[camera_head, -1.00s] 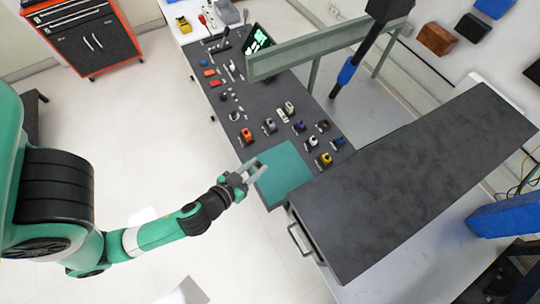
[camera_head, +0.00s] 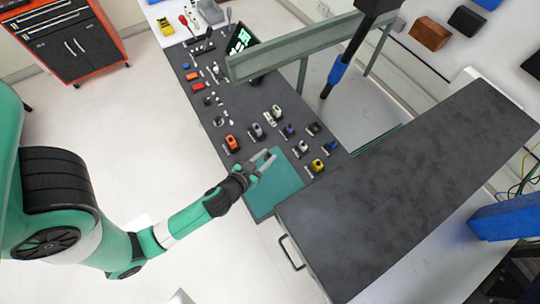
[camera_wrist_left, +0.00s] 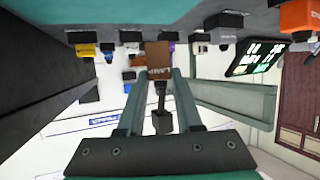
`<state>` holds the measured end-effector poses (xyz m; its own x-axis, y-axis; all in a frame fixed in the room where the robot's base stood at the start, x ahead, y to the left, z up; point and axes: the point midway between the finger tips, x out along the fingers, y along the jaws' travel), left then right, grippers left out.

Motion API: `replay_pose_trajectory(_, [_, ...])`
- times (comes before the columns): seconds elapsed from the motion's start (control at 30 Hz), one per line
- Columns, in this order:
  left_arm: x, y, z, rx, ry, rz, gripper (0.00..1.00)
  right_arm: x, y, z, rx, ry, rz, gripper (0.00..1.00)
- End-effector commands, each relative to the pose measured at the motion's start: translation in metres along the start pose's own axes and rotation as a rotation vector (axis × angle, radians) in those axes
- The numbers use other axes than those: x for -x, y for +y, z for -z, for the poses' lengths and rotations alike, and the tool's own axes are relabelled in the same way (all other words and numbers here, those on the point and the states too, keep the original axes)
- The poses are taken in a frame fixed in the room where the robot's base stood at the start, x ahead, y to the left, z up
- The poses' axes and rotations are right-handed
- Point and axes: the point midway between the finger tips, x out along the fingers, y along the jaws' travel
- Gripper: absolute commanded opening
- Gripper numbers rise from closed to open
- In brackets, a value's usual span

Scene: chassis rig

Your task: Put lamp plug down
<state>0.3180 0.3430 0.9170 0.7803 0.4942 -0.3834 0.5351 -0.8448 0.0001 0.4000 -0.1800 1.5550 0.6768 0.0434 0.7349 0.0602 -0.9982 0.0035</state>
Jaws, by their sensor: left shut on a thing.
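My left gripper (camera_head: 263,164) is above the teal mat (camera_head: 262,200), near its far edge. Its fingers are shut on a small dark thing, taken to be the lamp plug (camera_head: 268,157). In the left wrist view, the lamp plug (camera_wrist_left: 158,60) shows a brown block with small lettering between the fingertips (camera_wrist_left: 158,78). A dark stem and black block run from it toward the palm. I cannot tell whether the plug touches the mat. My right gripper is not in view.
Several connectors stand just beyond the mat, including an orange one (camera_head: 232,143) and a yellow one (camera_head: 318,164). A dark raised box (camera_head: 410,190) with a handle borders the mat on the right. A green beam (camera_head: 305,48) crosses above the bench.

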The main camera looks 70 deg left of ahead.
Motion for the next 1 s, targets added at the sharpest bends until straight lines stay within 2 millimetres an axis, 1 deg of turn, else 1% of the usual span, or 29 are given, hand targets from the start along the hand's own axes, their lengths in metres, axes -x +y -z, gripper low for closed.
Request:
replay_pose_trajectory(0.03, [-0.007,-0.001,-0.01,0.001,0.0,0.002,0.0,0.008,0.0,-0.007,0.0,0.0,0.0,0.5])
replay_pose_trajectory(0.1, [-0.015,-0.002,-0.024,0.001,-0.001,0.005,0.0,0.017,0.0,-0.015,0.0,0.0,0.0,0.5])
replay_pose_trajectory(0.13, [-0.017,-0.003,-0.032,0.002,-0.001,0.006,0.0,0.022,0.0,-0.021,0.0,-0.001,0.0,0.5])
replay_pose_trajectory(0.2, [-0.021,-0.005,-0.042,0.002,0.0,0.01,0.0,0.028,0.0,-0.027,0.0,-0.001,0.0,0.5])
replay_pose_trajectory(0.27, [-0.021,-0.006,-0.043,0.003,0.0,0.012,0.0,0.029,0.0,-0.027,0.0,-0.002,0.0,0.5])
replay_pose_trajectory(0.47, [-0.019,-0.006,-0.04,0.004,0.0,0.012,0.0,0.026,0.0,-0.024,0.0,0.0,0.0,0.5])
replay_pose_trajectory(0.6, [-0.021,-0.006,-0.044,0.004,0.0,0.011,0.0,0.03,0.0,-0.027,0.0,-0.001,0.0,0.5])
replay_pose_trajectory(0.63, [-0.021,-0.006,-0.044,0.004,0.0,0.011,0.36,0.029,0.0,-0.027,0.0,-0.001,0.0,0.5])
replay_pose_trajectory(0.77, [-0.021,-0.006,-0.042,0.004,-0.001,0.011,0.59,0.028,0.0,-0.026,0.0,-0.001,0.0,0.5])
replay_pose_trajectory(0.8, [-0.021,-0.006,-0.042,0.004,-0.001,0.011,0.64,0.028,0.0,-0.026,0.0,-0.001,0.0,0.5])
replay_pose_trajectory(1.0, [-0.021,-0.006,-0.042,0.004,0.0,0.011,0.64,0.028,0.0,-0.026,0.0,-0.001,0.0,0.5])
